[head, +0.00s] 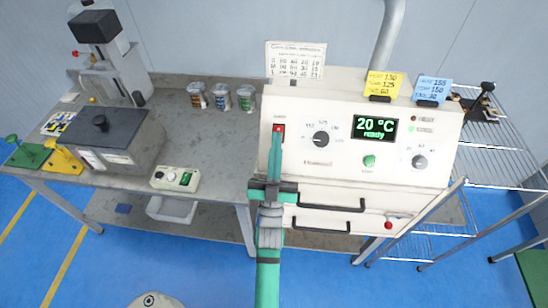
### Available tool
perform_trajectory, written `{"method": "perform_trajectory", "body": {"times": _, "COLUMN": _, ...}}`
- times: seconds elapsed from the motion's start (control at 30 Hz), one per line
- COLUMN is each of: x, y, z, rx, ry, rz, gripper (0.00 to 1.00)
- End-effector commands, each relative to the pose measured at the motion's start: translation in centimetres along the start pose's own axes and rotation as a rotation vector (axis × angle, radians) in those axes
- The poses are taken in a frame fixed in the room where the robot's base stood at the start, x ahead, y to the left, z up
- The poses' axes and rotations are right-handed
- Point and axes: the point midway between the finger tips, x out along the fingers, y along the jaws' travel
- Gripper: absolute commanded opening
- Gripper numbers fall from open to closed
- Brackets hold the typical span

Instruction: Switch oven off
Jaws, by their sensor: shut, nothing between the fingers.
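The oven (340,105) is a cream box on the bench, with a display (375,130) reading "20 °C ready" in green. A red power switch (279,128) sits at the left end of its front panel. My gripper (277,140) is shut and empty, pointing up at the panel with its tips at or just below the red switch. It partly covers the switch, and I cannot tell whether they touch. A black knob (321,138), a green button (369,161) and a second knob (419,161) are farther right on the panel.
Drawers with dark handles (331,208) are below the panel. A grey box (102,138), a small control box (175,179) and several cups (221,97) stand on the bench to the left. A wire rack (500,150) stands at the right. Blue floor is open at the front.

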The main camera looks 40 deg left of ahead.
Motion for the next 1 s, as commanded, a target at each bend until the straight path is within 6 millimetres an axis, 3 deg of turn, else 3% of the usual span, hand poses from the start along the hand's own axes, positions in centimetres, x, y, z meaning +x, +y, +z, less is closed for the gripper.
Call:
{"method": "perform_trajectory", "body": {"times": 0.3, "x": 0.6, "y": -0.2, "z": 2.2, "rx": 0.004, "ry": 0.003, "rz": -0.002, "gripper": 0.00}}
{"method": "perform_trajectory", "body": {"times": 1.0, "x": 0.9, "y": -0.2, "z": 2.7, "rx": 0.002, "ry": 0.003, "rz": -0.002, "gripper": 0.00}}
